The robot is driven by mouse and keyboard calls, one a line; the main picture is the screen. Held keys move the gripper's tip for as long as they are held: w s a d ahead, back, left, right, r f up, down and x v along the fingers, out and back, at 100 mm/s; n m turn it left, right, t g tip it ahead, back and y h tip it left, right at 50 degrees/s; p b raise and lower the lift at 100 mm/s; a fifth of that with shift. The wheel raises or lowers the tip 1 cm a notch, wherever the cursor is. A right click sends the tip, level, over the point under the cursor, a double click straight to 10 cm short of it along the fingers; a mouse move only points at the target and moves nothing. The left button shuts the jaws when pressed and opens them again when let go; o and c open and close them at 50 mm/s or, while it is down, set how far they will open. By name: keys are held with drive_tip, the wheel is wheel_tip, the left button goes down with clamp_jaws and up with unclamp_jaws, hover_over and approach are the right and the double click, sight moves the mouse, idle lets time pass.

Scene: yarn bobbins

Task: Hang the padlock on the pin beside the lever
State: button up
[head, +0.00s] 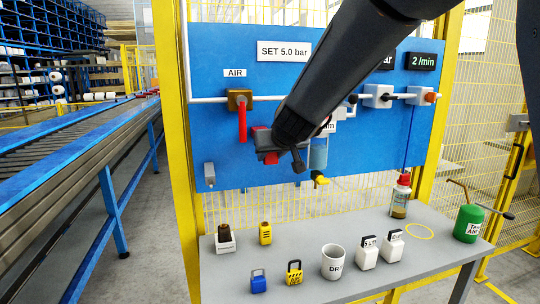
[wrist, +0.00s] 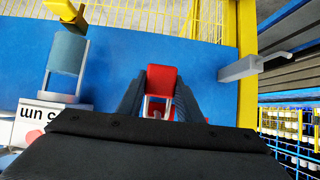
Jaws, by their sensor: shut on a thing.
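My gripper (head: 268,146) is in front of the blue panel, right of the red lever (head: 242,125) under the AIR label. It is shut on a red padlock (wrist: 162,78), whose pale shackle (wrist: 158,107) shows between the fingers in the wrist view. In the head view the padlock (head: 262,131) is mostly hidden behind the gripper. A small grey bracket (head: 209,171) is at the panel's lower left, below and left of the lever. In the wrist view the bracket (wrist: 238,70) carries a thin pin (wrist: 276,54), apart from the padlock. The lever hangs down from a brown valve (head: 239,99).
A grey bench (head: 330,278) below holds a blue padlock (head: 258,281), a yellow padlock (head: 294,272), a mug (head: 333,262), white blocks and a bottle (head: 400,196). A filter bowl (head: 318,153) is right of the gripper. A yellow post (head: 178,140) borders the panel.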

drive_tip(key=o, duration=1.1)
drive_tip(key=shift+o, duration=0.2)
drive_tip(key=shift+s+r, duration=0.1)
drive_tip(key=p+v, duration=0.3)
drive_tip(key=v, duration=0.3)
drive_tip(key=s+d+f+m+g+h, duration=0.1)
drive_tip(key=s+d+f+g, duration=0.2)
drive_tip(key=s+d+f, duration=0.3)
drive_tip(key=s+d+f+m+g+h, duration=0.1)
drive_tip(key=s+d+f+g, duration=0.2)
drive_tip(key=s+d+f, duration=0.3)
drive_tip(key=s+d+f+m+g+h, duration=0.1)
drive_tip(key=s+d+f+g, duration=0.2)
drive_tip(key=s, duration=1.4)
drive_tip(key=d+f, duration=0.4)
drive_tip(key=f, duration=0.3)
drive_tip(key=shift+f+g, duration=0.15)
drive_tip(key=shift+g, duration=0.15)
